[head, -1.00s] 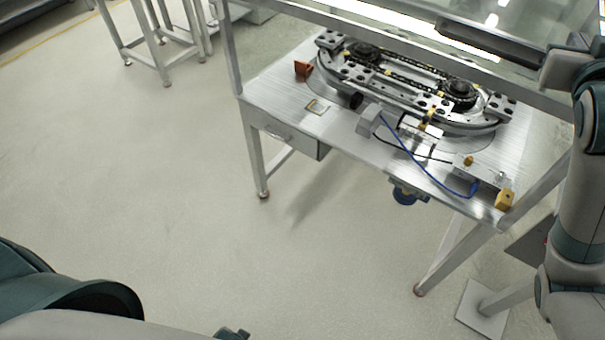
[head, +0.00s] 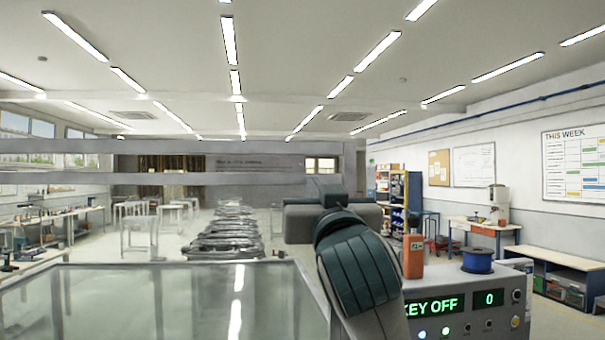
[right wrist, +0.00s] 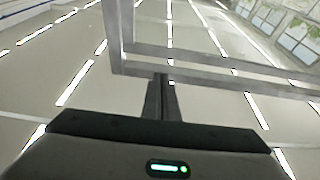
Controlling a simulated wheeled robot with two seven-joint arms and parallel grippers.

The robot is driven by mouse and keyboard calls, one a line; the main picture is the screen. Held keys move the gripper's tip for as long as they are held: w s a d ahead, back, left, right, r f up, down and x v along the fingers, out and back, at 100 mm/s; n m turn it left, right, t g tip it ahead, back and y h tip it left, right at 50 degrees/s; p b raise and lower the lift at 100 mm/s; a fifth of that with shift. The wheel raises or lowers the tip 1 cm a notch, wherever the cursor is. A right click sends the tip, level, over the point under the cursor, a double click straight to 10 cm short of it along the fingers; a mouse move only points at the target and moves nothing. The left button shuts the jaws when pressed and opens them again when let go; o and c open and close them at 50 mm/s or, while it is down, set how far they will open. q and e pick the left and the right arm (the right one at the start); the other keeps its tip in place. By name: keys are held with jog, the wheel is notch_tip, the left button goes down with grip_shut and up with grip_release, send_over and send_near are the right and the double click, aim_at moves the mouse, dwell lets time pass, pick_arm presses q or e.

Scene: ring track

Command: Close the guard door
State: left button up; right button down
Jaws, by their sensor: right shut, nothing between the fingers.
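The guard door's grey metal frame shows as two level bars (head: 150,179) across the left of the head view. I cannot tell from this how far open it stands. My right gripper (head: 325,183) is raised at the right end of these bars, seen from behind. In the right wrist view, its dark fingers (right wrist: 162,80) are shut and empty. Their tips overlap the lower bar of the metal frame (right wrist: 215,66) near its corner; I cannot tell whether they touch. My left gripper is out of view.
A glass panel (head: 150,305) lies low in front at left. A control box (head: 470,300) reading KEY OFF stands at lower right, with an orange device (head: 413,257) and a blue spool (head: 478,260) on top. Tables and shelves stand farther back.

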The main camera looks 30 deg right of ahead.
jog(key=p+x, duration=0.6)
jog(key=x, duration=0.4)
dwell(0.6)
